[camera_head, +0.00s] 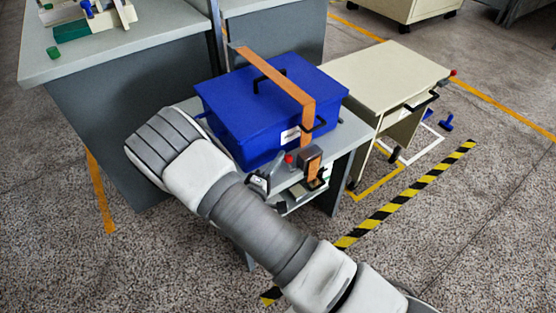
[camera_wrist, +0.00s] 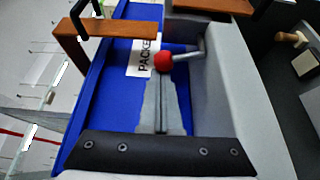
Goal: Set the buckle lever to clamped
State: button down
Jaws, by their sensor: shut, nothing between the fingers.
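The buckle lever shows as a red knob (camera_wrist: 163,61) on a short grey rod (camera_wrist: 190,53) in the wrist view. The rod runs right from the knob to a grey support. In the head view the knob (camera_head: 288,158) is in front of the blue box, beside the hanging orange strap (camera_head: 308,112). My gripper (camera_wrist: 161,84) is shut and empty, its fingertips close to the knob. I cannot tell whether they touch it. In the head view my arm hides most of the gripper.
The blue box (camera_head: 235,107) stands on a grey bench, with a white label (camera_head: 290,136) on its front. A cream cabinet (camera_head: 385,72) stands to the right. A larger grey table (camera_head: 150,35) with a fixture is at the upper left. Striped tape marks the floor at right.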

jog(key=shift+s+d, duration=0.1)
jog(key=shift+s+d+r+b, duration=0.15)
jog(key=shift+s+b, duration=0.1)
jog(key=shift+b, duration=0.1)
jog(key=shift+s+d+m+t+b, duration=0.3)
jog(key=shift+m+t, duration=0.1)
jog(key=shift+m, duration=0.3)
jog(key=shift+s+d+r, duration=0.2)
jog(key=shift+s, duration=0.2)
jog(key=shift+a, duration=0.1)
